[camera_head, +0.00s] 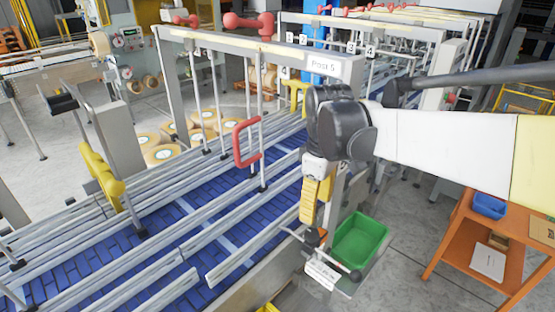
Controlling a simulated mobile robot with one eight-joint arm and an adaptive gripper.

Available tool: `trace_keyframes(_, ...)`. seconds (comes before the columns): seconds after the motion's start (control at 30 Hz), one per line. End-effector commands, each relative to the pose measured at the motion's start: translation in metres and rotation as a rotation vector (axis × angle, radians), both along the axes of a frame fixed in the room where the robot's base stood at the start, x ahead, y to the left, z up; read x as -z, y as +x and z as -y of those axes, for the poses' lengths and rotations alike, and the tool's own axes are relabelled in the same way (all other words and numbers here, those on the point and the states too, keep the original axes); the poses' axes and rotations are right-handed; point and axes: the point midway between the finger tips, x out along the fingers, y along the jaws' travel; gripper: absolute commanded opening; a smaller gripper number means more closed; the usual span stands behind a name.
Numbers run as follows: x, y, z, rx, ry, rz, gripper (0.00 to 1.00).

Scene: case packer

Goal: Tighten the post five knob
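The "Post 5" sign (323,66) is on the end of the grey overhead beam. My arm comes in from the right, and my gripper (314,240) hangs down below its black wrist. The gripper's fingers are small and dark, and I cannot tell whether they are open or shut. Just below them is a dark bar with black ends, which looks like the knob (353,275), above a small white label (322,274) that is too small to read. The gripper overlaps this bar in the picture; I cannot tell whether they touch.
A green bin (360,240) stands right of the gripper. The blue conveyor (150,235) with its metal guide rails runs along the left. A red handle (246,143) rises from the rails. An orange table (490,245) is at the right, with clear floor before it.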

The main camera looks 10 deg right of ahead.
Motion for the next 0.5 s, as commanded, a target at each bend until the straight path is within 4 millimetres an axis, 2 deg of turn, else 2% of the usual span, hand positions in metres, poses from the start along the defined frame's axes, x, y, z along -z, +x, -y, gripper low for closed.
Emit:
trace_keyframes(0.03,-0.007,0.003,0.0,-0.014,0.0,-0.01,0.56)
trace_keyframes(0.17,0.0,0.005,0.0,-0.029,0.0,-0.022,0.56)
trace_keyframes(0.27,0.015,0.005,0.0,-0.029,0.0,-0.022,0.56)
trace_keyframes(0.5,0.063,0.004,0.0,-0.027,0.0,-0.021,0.56)
